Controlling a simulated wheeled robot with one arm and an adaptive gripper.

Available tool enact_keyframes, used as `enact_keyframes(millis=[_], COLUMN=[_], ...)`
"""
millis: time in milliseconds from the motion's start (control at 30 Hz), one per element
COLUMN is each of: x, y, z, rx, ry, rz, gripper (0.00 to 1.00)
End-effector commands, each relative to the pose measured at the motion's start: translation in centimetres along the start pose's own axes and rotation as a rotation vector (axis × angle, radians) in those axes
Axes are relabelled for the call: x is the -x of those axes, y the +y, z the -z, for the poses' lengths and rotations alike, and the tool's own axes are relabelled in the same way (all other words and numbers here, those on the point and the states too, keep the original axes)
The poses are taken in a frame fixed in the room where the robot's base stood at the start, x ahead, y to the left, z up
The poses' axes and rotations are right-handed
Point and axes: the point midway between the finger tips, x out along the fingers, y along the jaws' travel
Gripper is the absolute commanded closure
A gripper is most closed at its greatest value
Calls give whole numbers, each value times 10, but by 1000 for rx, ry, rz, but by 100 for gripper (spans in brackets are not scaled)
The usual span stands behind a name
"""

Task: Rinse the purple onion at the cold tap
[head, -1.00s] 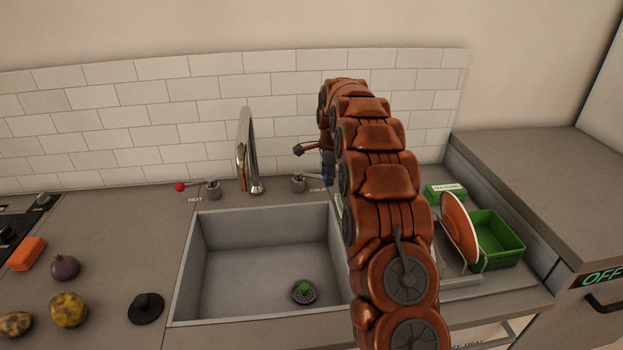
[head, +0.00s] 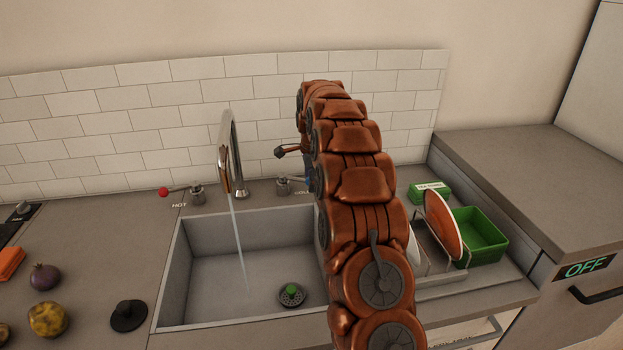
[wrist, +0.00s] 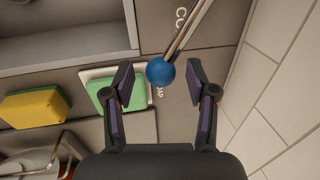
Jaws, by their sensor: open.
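The purple onion (head: 45,277) lies on the counter left of the sink in the head view. Water runs from the chrome faucet (head: 228,160) into the sink (head: 215,275). The cold tap (head: 288,186) is right of the faucet, partly hidden by my arm. In the wrist view its lever ends in a blue knob (wrist: 160,71), which sits between the fingertips of my gripper (wrist: 160,82). The fingers are open, with a gap on each side of the knob. My gripper is mostly hidden behind my arm in the head view. The hot tap (head: 185,193) has a red knob.
A drain strainer (head: 291,294) lies in the sink and a black stopper (head: 128,315) on the counter. A yellow mottled vegetable (head: 48,319) is near the onion. A dish rack with an orange plate (head: 444,225) and a green bin (head: 480,236) stand right. Sponges (wrist: 35,108) lie near my gripper.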

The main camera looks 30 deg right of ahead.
Motion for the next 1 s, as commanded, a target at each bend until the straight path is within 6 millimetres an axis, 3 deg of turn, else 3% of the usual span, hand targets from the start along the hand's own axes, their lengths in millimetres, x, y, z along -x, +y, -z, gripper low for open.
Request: enact_keyframes(millis=[267,733,1000], x=[10,95,117], y=[0,-1,0], z=[0,0,0], rx=[1,0,1], ry=[0,0,0], rz=[1,7,1], gripper=[43,43,43])
